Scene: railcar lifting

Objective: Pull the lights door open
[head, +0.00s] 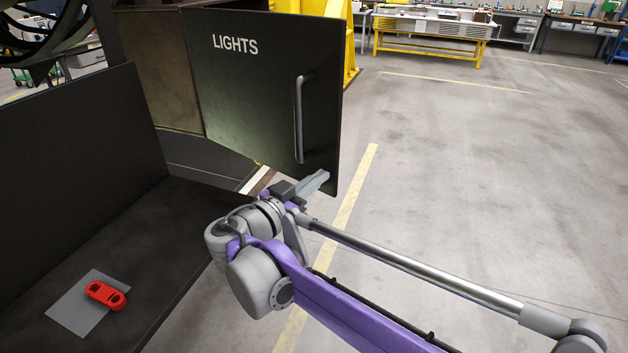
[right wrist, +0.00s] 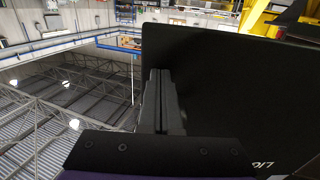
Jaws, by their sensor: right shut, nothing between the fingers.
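The dark lights door (head: 245,90), marked LIGHTS in white, is a thin panel that stands out from the brown cabinet (head: 165,75), with its right edge free. Its grey vertical bar handle (head: 299,120) is near that edge. My right gripper (head: 318,181) is shut and empty, just below the handle near the door's lower right corner; I cannot tell whether it touches the door. In the right wrist view its closed fingers (right wrist: 160,100) point at the dark door face (right wrist: 230,90), with part of the lettering at lower right. My left gripper is out of view.
A dark ledge (head: 165,235) at left carries a grey plate (head: 75,318) and a red part (head: 106,295). A yellow frame (head: 349,45) stands behind the door. The floor (head: 450,180) to the right is clear, with workbenches at the back.

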